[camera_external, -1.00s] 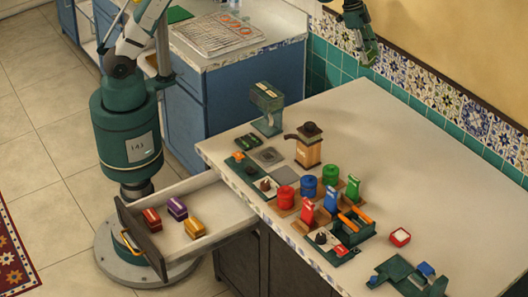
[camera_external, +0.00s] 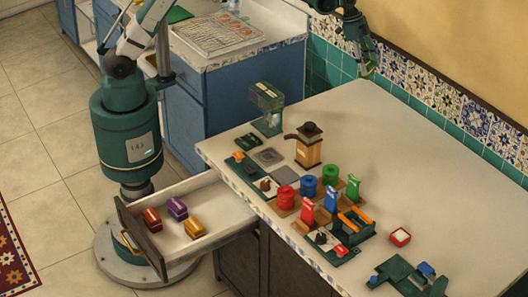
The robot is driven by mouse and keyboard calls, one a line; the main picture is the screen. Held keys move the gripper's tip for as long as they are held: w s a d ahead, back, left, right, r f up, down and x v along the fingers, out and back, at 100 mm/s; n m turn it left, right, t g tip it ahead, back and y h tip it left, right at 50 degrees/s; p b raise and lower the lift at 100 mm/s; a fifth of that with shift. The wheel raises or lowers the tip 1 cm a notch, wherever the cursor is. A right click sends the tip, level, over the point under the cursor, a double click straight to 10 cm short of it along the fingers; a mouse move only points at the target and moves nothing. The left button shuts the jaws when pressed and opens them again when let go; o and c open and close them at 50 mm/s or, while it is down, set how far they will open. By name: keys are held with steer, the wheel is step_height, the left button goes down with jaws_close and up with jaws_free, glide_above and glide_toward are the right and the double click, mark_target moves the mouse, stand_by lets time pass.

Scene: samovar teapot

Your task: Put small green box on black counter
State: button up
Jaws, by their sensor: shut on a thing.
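My gripper (camera_external: 371,68) hangs at the top of the view in front of the tiled wall, above the back edge of the counter. Its jaws are shut on a small green thing, probably the small green box. It is too small and too close in colour to my dark green fingers to tell its outline. The counter (camera_external: 440,165) has a pale top and a dark, near-black cabinet front. Its back part, below and to the right of my gripper, is bare.
An open drawer (camera_external: 190,245) holds red, purple and yellow boxes. A wooden grinder (camera_external: 309,150), coloured canisters, upright packets including a green one (camera_external: 353,188), and dark green trays stand along the counter's front. A red-and-white box (camera_external: 400,237) lies right. A blue cabinet stands behind.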

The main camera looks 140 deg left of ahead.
steer(key=shift+f+b, duration=0.5)
steer(key=shift+f, duration=2.6)
steer(key=shift+f+b, duration=0.35)
steer(key=shift+f, duration=1.55)
steer(key=shift+f, duration=0.15)
steer(key=o, duration=0.9)
steer(key=p+v, duration=0.1)
steer(key=v, duration=1.1)
steer(key=shift+r+p, duration=0.2)
steer(key=shift+p, duration=0.2)
